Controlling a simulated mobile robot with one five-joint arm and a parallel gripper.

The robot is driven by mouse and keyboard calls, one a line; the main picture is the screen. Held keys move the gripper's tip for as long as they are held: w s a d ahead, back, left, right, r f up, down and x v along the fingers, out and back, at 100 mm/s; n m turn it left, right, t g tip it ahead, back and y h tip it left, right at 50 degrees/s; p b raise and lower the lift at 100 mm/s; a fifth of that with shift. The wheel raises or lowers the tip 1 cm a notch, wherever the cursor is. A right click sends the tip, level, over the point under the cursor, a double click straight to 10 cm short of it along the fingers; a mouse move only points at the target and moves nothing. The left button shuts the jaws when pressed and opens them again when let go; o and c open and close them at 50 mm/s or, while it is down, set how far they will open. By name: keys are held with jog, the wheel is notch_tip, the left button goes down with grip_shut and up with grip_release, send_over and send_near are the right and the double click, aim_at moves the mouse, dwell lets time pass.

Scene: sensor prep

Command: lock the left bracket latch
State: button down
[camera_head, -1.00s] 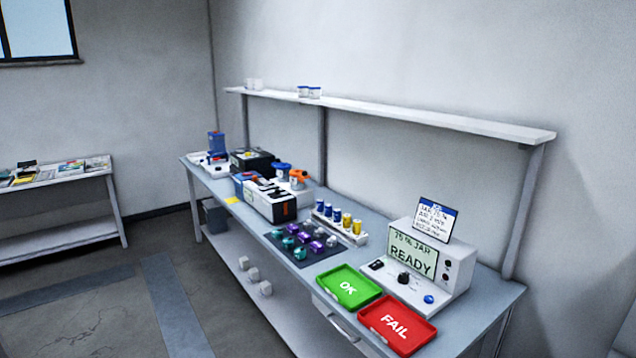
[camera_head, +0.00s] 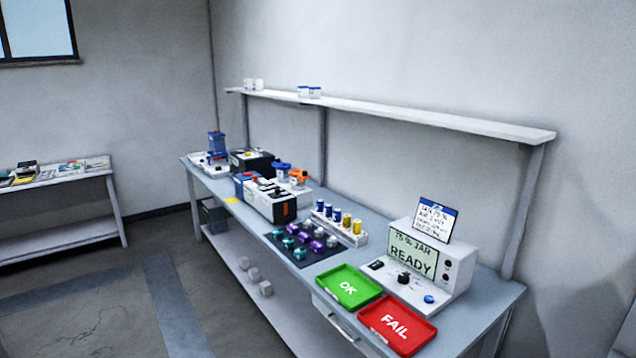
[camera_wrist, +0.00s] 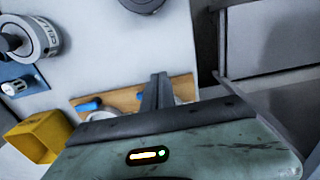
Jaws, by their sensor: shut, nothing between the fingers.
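In the wrist view, my gripper (camera_wrist: 158,92) has its dark fingers together and empty, over an orange-brown strip (camera_wrist: 125,98). A blue lever-like part (camera_wrist: 89,106) lies on the strip left of the fingers. A grey cylinder with lettering (camera_wrist: 42,38) is at the upper left. My gripper cannot be made out in the head view.
A yellow block (camera_wrist: 38,136) sits at the wrist view's lower left. In the head view, the bench (camera_head: 480,285) holds a black-and-white box (camera_head: 270,205), coloured jars (camera_head: 303,240), a green OK tray (camera_head: 348,286), a red FAIL tray (camera_head: 397,323) and a READY display unit (camera_head: 445,285).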

jog(key=shift+w, duration=0.1)
jog(key=shift+w+a, duration=0.1)
jog(key=shift+w, duration=0.1)
jog(key=shift+r, duration=0.15)
jog(key=r+p, duration=0.3)
jog(key=p, duration=0.1)
jog(key=r+p, duration=0.2)
jog(key=shift+w+d+r, duration=0.2)
jog(key=shift+d+r, duration=0.05)
jog(key=shift+r, duration=0.1)
dwell(0.3)
